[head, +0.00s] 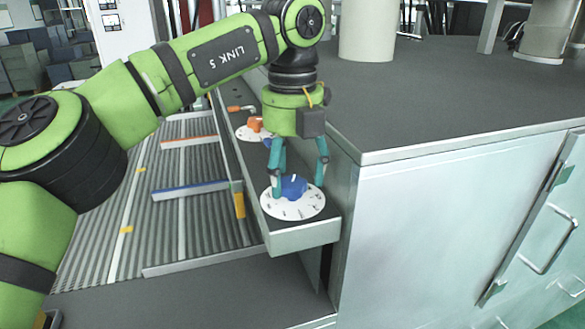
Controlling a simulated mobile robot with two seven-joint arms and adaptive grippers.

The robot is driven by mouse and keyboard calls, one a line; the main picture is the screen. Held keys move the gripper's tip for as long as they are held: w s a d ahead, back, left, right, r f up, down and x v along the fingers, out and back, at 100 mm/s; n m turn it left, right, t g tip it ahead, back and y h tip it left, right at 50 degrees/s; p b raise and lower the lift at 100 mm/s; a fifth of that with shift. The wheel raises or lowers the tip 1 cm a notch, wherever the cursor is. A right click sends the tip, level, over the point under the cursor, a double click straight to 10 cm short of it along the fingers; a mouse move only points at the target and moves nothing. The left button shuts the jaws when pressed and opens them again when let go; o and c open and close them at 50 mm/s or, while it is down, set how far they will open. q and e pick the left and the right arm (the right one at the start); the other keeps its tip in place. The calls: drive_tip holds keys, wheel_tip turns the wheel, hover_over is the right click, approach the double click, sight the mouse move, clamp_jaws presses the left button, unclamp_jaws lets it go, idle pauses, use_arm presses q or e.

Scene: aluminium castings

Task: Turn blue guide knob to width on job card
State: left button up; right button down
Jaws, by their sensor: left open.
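The blue guide knob (293,187) sits on a white round dial (292,208) with dark marks, at the near end of a grey ledge. My left gripper (298,190) points down over it, with its teal fingers apart on either side of the knob. The left finger is close to the knob; I cannot tell whether it touches. The dial's figures are too small to read. A blue guide rail (190,190) lies across the ribbed conveyor to the left. I cannot make out a job card. My right gripper is not in view.
An orange knob (255,125) on its own white dial is farther along the ledge, behind my gripper. An orange rail (188,142) crosses the conveyor. A large grey-topped cabinet (440,200) stands close on the right, with pale cylinders on top.

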sight(292, 179)
use_arm(q)
drive_tip(key=shift+s+r, duration=0.15)
drive_tip(key=shift+r, duration=3.65)
